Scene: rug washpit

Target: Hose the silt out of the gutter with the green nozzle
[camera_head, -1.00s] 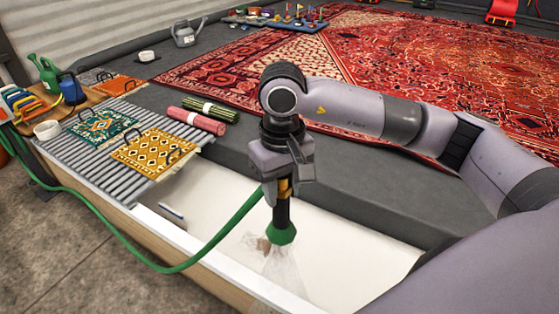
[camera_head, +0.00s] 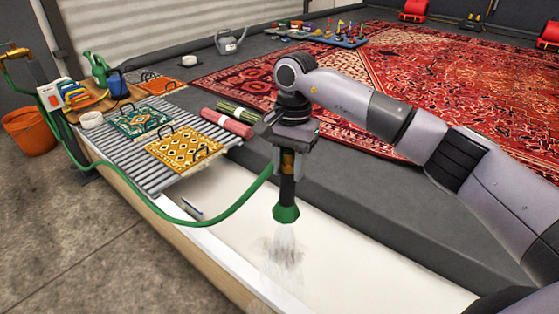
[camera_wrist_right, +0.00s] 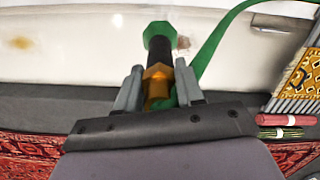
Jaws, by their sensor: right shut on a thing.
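My right gripper (camera_head: 287,163) is shut on the green nozzle (camera_head: 286,213), which has a black barrel and a brass collar. The nozzle points down over the white gutter (camera_head: 340,250), and a pale spray comes from its tip. A dark grey silt patch (camera_head: 283,252) lies on the gutter floor under the spray. In the right wrist view the nozzle (camera_wrist_right: 157,35) sits between the fingers (camera_wrist_right: 158,88), and a yellowish stain (camera_wrist_right: 20,43) shows on the gutter floor at the left. The green hose (camera_head: 235,208) runs from the nozzle to the left. My left gripper is not seen.
A slatted grey rack (camera_head: 160,180) with patterned pads spans the gutter's left end. Rolled rugs (camera_head: 227,122) and a large red rug (camera_head: 400,80) lie behind. An orange bucket (camera_head: 30,130) stands at far left.

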